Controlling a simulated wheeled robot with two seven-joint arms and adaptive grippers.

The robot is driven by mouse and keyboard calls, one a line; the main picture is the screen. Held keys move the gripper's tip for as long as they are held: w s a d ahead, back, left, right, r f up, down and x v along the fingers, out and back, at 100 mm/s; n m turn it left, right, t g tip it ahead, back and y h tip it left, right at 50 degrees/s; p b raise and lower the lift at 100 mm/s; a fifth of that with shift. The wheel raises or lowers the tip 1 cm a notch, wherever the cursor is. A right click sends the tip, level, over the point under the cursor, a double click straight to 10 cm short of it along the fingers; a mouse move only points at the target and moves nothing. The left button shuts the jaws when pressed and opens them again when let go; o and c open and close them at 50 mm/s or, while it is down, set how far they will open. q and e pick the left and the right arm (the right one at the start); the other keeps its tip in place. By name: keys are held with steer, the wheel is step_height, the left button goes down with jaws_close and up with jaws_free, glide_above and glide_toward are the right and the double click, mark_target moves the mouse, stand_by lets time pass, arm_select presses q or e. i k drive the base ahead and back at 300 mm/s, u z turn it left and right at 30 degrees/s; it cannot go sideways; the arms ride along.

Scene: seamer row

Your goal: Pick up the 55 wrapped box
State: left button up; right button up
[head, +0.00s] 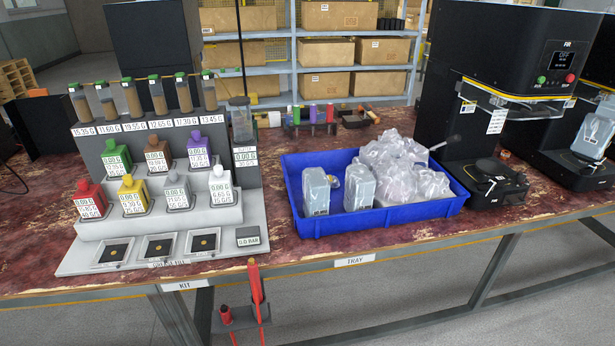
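Two grey-blue boxes in clear wrap stand upright at the front left of the blue tray (340,226). The left wrapped box (316,190) has a small label low on its front. The right wrapped box (359,188) stands a little apart from it. I cannot read the number 55 on either. Several crumpled clear-wrapped bundles (395,160) fill the back and right of the tray. Another wrapped box (593,134) shows at the right edge, at the second machine. Neither of my grippers is in view.
A black machine (480,100) stands right of the tray. A stepped grey stand (165,220) with coloured bottles stands left. Small coloured cylinders (312,114) sit behind the tray. Red-handled tools (256,290) hang at the table's front edge. A narrow table strip before the tray is clear.

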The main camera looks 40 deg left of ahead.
mark_target(359, 183)
steer(key=u, duration=0.9)
steer(key=i, duration=0.8)
steer(key=u, duration=0.8)
